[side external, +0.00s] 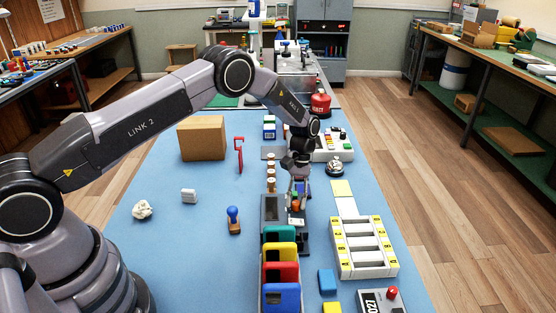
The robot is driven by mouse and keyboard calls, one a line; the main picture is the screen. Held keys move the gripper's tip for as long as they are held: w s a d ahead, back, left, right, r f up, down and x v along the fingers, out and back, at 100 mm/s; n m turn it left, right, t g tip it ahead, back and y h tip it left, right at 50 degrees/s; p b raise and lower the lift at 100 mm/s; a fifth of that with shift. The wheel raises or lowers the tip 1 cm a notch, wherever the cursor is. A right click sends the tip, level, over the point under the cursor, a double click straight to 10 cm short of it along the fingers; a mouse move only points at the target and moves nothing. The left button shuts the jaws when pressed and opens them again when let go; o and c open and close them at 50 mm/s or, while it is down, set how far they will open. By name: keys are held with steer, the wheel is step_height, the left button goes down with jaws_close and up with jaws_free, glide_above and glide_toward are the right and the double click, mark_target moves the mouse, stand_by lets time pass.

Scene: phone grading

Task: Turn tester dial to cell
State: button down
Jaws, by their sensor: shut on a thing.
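My gripper (299,186) points down over the middle of the blue table, at a small dark tester (297,221) with a pale front plate and green and orange spots. The fingers are shut on a small part at the tester's top, which looks like its dial. The dial is mostly hidden by the fingers, and its marks and setting are too small to read.
A rack of coloured phones (282,268) stands close in front of the tester. A white slotted tray (363,247) is to the right. A blue-handled stamp (233,219), a cardboard box (202,138) and a red stand (239,155) are to the left. The front-left mat is largely clear.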

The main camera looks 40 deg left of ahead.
steer(key=m+y, duration=0.1)
steer(key=m, duration=0.1)
steer(key=m+y, duration=0.1)
steer(key=m, duration=0.2)
steer(key=shift+d+m+g, duration=0.1)
steer(key=shift+m+g, duration=0.2)
stand_by(0.4)
steer(key=c, duration=0.9)
jaws_free()
steer(key=v, duration=1.2)
